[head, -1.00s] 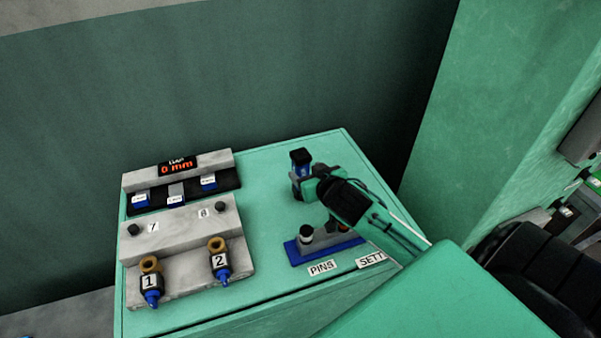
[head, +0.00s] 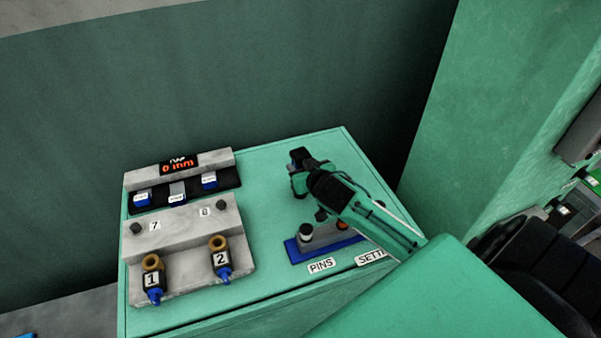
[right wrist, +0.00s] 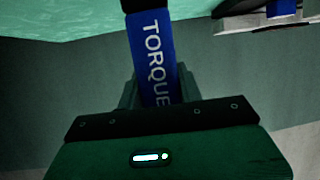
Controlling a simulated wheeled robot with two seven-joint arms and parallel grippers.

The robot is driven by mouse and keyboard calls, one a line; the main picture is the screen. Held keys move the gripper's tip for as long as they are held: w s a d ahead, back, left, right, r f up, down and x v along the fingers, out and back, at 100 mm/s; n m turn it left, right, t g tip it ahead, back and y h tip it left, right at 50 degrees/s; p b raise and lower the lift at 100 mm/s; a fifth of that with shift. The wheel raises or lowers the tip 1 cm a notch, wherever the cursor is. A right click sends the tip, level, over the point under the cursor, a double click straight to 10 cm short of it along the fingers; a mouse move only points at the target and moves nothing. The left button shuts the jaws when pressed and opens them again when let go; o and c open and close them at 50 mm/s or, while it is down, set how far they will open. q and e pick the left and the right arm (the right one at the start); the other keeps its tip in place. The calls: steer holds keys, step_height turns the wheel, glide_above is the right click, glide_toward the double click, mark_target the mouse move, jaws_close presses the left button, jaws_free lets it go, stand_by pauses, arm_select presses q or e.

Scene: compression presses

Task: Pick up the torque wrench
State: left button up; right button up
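The torque wrench (head: 298,155) stands upright at the back right of the green cabinet top; only its dark upper end shows in the head view. In the right wrist view its blue body with the word TORQUE (right wrist: 157,60) runs between the fingers. My right gripper (head: 299,182) is at the wrench and hides most of its body. Its fingers (right wrist: 158,95) lie close against both sides of the blue body and look shut on it. Whether the wrench's foot touches the cabinet is hidden. My left gripper is out of view.
A blue-based pin holder (head: 296,254) stands just in front, partly under my right arm. The middle of the cabinet top (head: 265,200) is clear. A dark green wall stands behind.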

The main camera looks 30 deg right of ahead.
steer(key=shift+r, duration=0.1)
jaws_close()
steer(key=shift+r, duration=0.2)
step_height(320, 180, up, 20)
steer(key=shift+f+b, duration=0.2)
steer(key=shift+b, duration=0.1)
stand_by(0.8)
